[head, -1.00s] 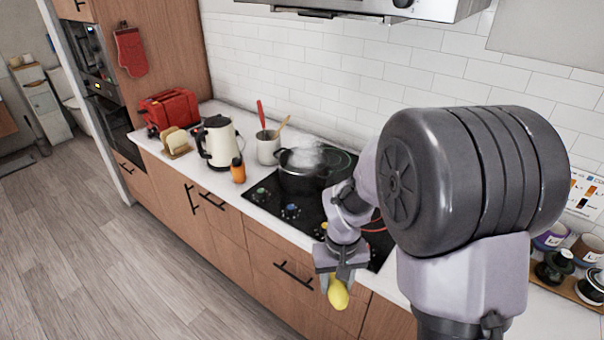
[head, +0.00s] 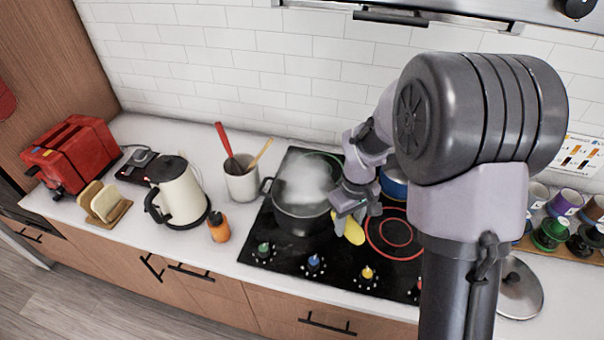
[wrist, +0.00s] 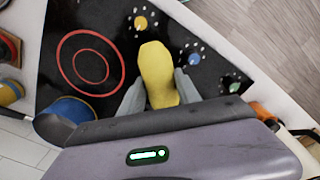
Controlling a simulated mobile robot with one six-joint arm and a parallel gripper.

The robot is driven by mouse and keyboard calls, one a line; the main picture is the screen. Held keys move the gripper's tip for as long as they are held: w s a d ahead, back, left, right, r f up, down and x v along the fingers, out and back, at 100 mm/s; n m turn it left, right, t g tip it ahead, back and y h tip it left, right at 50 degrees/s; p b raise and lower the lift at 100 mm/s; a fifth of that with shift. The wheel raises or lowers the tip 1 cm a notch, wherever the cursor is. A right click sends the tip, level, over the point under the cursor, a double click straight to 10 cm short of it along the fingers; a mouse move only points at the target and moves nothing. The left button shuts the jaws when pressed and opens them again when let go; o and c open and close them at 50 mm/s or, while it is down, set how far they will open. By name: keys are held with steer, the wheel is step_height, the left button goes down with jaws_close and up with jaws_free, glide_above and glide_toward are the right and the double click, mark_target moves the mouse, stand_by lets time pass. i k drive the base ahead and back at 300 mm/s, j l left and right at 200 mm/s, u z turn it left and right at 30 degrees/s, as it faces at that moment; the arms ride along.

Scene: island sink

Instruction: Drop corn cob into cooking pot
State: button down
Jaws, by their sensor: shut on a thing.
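The yellow corn cob (head: 353,231) is held in my gripper (head: 350,214), just to the right of the cooking pot. In the wrist view the corn cob (wrist: 156,72) sticks out between the two grey fingers of my gripper (wrist: 158,92), with the black stovetop beyond it. The dark cooking pot (head: 300,216) stands on the stove with its lid off, and white steam rises from it and hides its inside. The pot is not clearly visible in the wrist view.
A blue pot (head: 394,186) stands behind my arm on the black stovetop (head: 300,258). A glowing red burner ring (head: 395,238) is right of the cob. A glass lid (head: 520,288) lies at the right. An orange bottle (head: 219,227), kettle (head: 178,193) and utensil crock (head: 241,182) stand left.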

mark_target(308, 210)
steer(key=i+j+z, duration=0.15)
steer(key=j, duration=0.15)
steer(key=i+j+z, duration=0.15)
steer(key=j, duration=0.15)
steer(key=j+z, duration=0.15)
steer(key=j, duration=0.2)
steer(key=i+j+z, duration=0.15)
steer(key=j, duration=0.2)
